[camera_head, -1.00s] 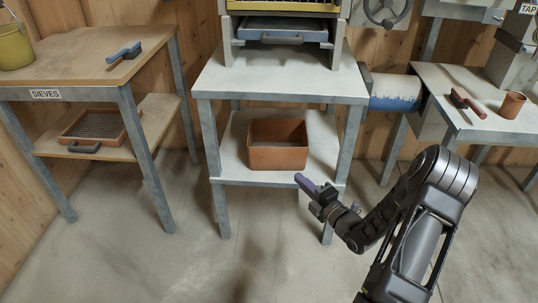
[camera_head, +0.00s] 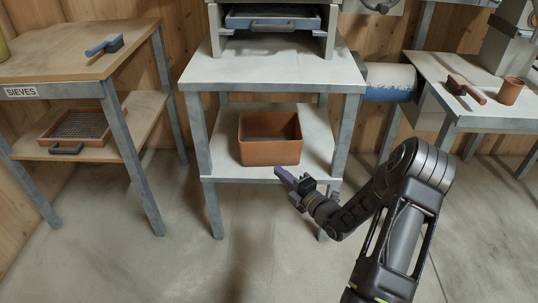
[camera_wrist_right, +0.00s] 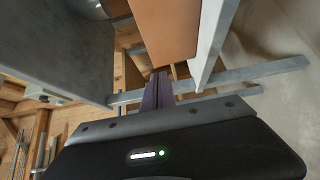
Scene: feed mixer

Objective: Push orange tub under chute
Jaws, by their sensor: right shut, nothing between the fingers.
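The orange tub (camera_head: 271,152), an open rectangular box, sits upright on the lower shelf (camera_head: 222,152) of the middle table. My right gripper (camera_head: 280,173), with purple fingers, is shut and empty. In the head view it appears just below the tub's front right part, by the shelf's front edge; I cannot tell whether it touches the tub. In the right wrist view the tub's orange side (camera_wrist_right: 165,30) rises above and beyond the shut fingers (camera_wrist_right: 158,88). I cannot pick out a chute for certain. My left gripper is not in view.
The shelf's right front leg (camera_head: 336,150) stands beside my right gripper. A blue and white cylinder (camera_head: 391,83) is right of the tabletop (camera_head: 270,70). The sieve table (camera_head: 70,65) is at left, a side table (camera_head: 450,90) at right. Shelf room is free left of the tub.

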